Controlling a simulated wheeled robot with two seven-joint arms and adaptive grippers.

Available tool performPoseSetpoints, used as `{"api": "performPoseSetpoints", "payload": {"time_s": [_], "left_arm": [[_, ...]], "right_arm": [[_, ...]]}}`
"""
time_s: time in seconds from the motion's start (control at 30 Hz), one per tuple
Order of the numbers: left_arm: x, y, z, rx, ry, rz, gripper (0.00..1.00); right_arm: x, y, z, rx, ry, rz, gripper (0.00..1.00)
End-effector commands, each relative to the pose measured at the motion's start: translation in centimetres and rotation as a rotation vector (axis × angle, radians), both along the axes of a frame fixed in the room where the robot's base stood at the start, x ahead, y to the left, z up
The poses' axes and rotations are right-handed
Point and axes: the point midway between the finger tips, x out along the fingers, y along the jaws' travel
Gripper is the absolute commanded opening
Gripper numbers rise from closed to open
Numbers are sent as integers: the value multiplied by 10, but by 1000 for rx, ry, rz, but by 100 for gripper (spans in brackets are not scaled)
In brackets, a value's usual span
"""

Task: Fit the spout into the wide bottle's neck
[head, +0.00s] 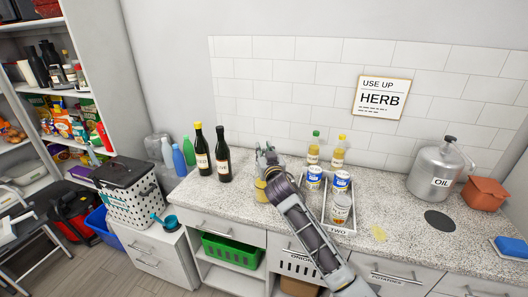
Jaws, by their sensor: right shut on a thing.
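My right gripper (267,153) is over the counter, right of two dark bottles. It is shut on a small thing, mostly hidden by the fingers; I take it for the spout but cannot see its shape. One dark bottle (202,155) has a yellow top and the other dark bottle (223,160) a dark top; both stand upright. At the back stand a green-topped bottle (313,150) and a yellow-topped bottle (337,153). I cannot tell for sure which bottle is the wide one. My left gripper is not in view.
A yellowish thing (261,190) is on the counter below my right gripper, partly hidden. A tray (343,232) with cans (341,208) stands right of my arm. A metal oil jug (437,175) and an orange-brown container (486,193) stand at right. The counter's left front is clear.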

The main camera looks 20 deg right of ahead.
Motion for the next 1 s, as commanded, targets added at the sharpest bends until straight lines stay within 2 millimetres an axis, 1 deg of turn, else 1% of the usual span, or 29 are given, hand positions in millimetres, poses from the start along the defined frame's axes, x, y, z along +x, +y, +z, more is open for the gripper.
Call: {"api": "performPoseSetpoints", "payload": {"time_s": [0.6,0.9,0.93,1.0], "left_arm": [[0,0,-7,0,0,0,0],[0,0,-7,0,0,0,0],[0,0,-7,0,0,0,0],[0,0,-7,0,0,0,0]], "right_arm": [[0,0,-10,0,0,0,0],[0,0,-11,-1,4,0,0],[0,0,-12,-1,4,0,26],[0,0,-12,-1,4,0,35]]}}
